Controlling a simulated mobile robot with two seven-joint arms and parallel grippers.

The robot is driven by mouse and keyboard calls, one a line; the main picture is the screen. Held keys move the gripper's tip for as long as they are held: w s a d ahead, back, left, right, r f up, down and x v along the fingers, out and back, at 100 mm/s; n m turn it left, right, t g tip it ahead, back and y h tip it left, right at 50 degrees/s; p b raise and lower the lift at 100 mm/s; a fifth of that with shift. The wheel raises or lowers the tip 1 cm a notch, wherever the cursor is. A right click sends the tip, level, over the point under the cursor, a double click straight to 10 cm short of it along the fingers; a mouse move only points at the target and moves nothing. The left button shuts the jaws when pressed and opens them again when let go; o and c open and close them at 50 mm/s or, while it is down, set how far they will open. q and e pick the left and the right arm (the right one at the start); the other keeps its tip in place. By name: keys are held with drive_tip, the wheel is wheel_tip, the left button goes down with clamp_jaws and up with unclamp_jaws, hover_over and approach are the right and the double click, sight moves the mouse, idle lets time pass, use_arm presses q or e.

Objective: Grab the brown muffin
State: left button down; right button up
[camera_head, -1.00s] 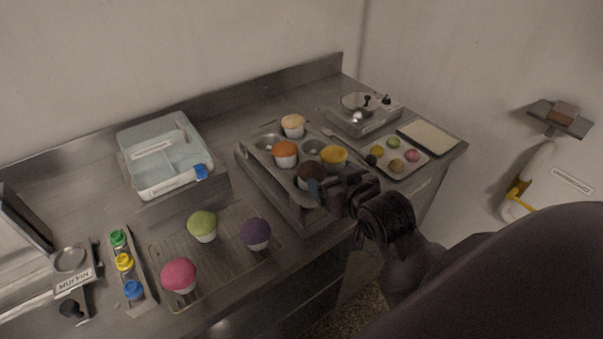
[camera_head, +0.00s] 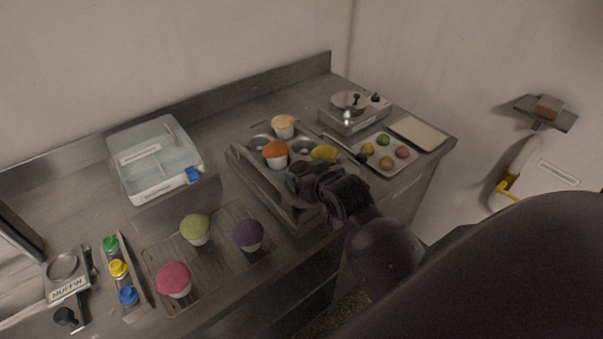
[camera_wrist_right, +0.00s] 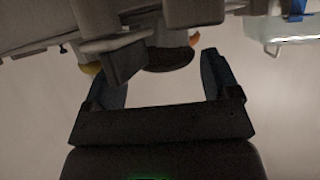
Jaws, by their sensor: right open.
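The brown muffin (camera_wrist_right: 168,60) shows as a dark dome in the right wrist view, in the gap between my fingers and seemingly near their tips. In the wrist view my right gripper (camera_wrist_right: 160,78) is open, with one finger on each side of the muffin; contact cannot be told. My left gripper is not in view.
An orange muffin (camera_head: 275,153), a yellow muffin (camera_head: 324,153) and a pale muffin (camera_head: 283,126) sit in the tin close by. Green (camera_head: 195,228), purple (camera_head: 249,235) and pink (camera_head: 173,278) muffins stand on a wire rack. A clear-lidded box (camera_head: 155,160) stands behind.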

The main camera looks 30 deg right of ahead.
drive_tip(key=shift+x, duration=0.9)
drive_tip(key=c, duration=0.4)
drive_tip(key=shift+c, duration=0.2)
drive_tip(key=shift+r, duration=0.1)
